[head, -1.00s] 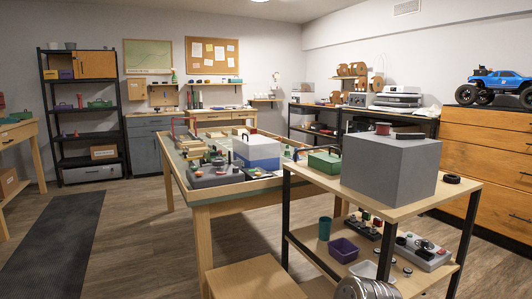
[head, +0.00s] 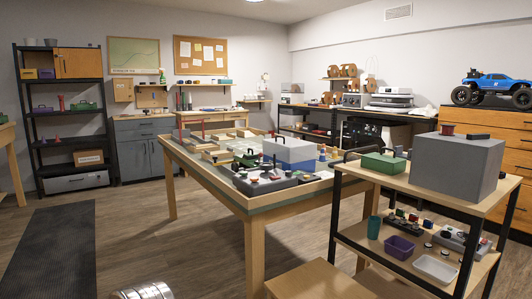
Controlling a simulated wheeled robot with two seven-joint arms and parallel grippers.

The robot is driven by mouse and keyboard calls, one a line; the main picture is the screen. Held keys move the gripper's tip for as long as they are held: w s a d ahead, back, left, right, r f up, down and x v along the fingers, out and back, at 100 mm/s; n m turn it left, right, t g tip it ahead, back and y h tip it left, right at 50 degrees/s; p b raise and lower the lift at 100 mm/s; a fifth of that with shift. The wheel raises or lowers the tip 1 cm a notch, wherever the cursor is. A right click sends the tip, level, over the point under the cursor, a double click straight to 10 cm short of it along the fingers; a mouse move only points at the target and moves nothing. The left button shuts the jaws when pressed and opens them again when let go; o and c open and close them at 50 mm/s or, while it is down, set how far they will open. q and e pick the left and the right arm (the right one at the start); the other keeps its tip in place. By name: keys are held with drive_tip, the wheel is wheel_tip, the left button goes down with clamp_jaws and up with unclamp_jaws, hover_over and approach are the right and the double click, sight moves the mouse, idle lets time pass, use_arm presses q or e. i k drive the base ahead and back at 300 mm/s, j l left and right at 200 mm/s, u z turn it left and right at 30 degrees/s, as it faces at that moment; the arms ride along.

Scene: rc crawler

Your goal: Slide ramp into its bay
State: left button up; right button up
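The work table (head: 222,192) stands in the middle of the head view, with a course of pale wooden pieces (head: 217,155) on its far left part. One of these may be the ramp, but they are too small to tell ramp from bay. Neither of my grippers is in view. Only a rounded metallic part of mine shows at the bottom edge, left of centre.
A blue-and-white box (head: 290,153) and a grey control unit (head: 262,184) sit on the table. A shelf cart with a large grey block (head: 457,165) and a green case (head: 384,163) stands at front right. A low wooden stool (head: 315,282) is in front. Floor at left is free.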

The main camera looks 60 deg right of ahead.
sight(252, 132)
drive_tip(key=i+j+z, duration=0.15)
drive_tip(key=i, duration=0.2)
drive_tip(key=i+j+z, duration=0.15)
drive_tip(key=i, duration=0.25)
drive_tip(key=i+j+z, duration=0.15)
drive_tip(key=i, duration=0.2)
drive_tip(key=i+l+z, duration=0.15)
drive_tip(key=z, duration=0.25)
drive_tip(key=i+z, duration=0.7)
drive_tip(key=z, duration=0.15)
drive_tip(key=i+z, duration=0.25)
drive_tip(key=z, duration=0.2)
drive_tip(key=i+j+z, duration=0.25)
drive_tip(key=z, duration=0.15)
drive_tip(key=i+j+z, duration=0.1)
drive_tip(key=i+z, duration=0.4)
drive_tip(key=i+j+z, duration=0.25)
drive_tip(key=z, duration=0.25)
drive_tip(key=i, duration=0.05)
